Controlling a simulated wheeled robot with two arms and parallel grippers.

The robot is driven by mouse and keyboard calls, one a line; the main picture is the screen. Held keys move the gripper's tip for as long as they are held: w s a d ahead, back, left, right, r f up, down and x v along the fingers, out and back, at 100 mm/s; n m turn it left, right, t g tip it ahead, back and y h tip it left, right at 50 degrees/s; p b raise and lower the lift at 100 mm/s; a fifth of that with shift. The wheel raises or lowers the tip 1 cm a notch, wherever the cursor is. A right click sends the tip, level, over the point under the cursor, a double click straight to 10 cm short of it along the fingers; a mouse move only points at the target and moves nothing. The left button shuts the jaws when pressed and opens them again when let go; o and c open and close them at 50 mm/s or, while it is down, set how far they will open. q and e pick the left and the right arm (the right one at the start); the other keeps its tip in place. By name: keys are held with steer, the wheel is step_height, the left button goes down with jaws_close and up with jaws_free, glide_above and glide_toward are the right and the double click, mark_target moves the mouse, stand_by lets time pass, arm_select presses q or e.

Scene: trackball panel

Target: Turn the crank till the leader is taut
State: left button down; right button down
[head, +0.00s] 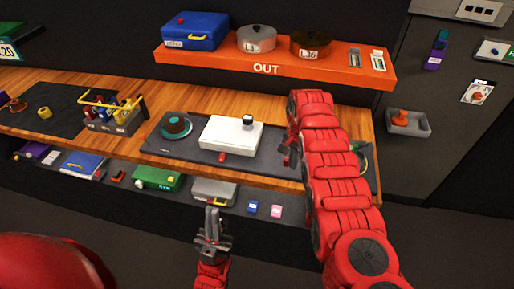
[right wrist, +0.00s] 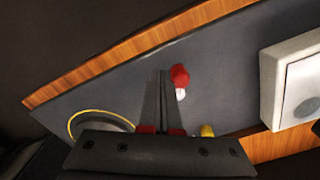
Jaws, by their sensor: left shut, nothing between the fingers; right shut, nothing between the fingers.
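No crank or leader can be clearly told apart in either view. A white box (head: 231,136) with a small black-and-white piece on top lies on the dark mat; it also shows at the right of the right wrist view (right wrist: 292,78). In that view a red knob on a white base (right wrist: 180,76) stands just beside my right gripper (right wrist: 160,74), whose fingers are shut and empty; contact cannot be told. In the head view my right arm hides much of the mat's right end. My left gripper (head: 212,218) is shut and empty, in front of the bench.
A yellow ring (right wrist: 76,117) and a small yellow piece (right wrist: 207,130) show near my right gripper. On the mat are a teal disc (head: 188,122) and a red piece (head: 222,156). An orange shelf (head: 215,62) overhangs behind; a lower shelf holds several boxes.

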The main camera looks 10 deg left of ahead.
steer(key=shift+a, duration=0.3)
steer(key=shift+a+f+b, duration=0.15)
steer(key=shift+a+b, duration=0.05)
steer(key=shift+b, duration=0.6)
steer(key=shift+a+b, duration=0.15)
steer(key=shift+b, duration=0.2)
steer(key=shift+a+b, duration=0.2)
steer(key=shift+b, duration=1.25)
steer(key=shift+a+b, duration=0.1)
steer(key=shift+b, duration=0.5)
steer(key=shift+r, duration=0.25)
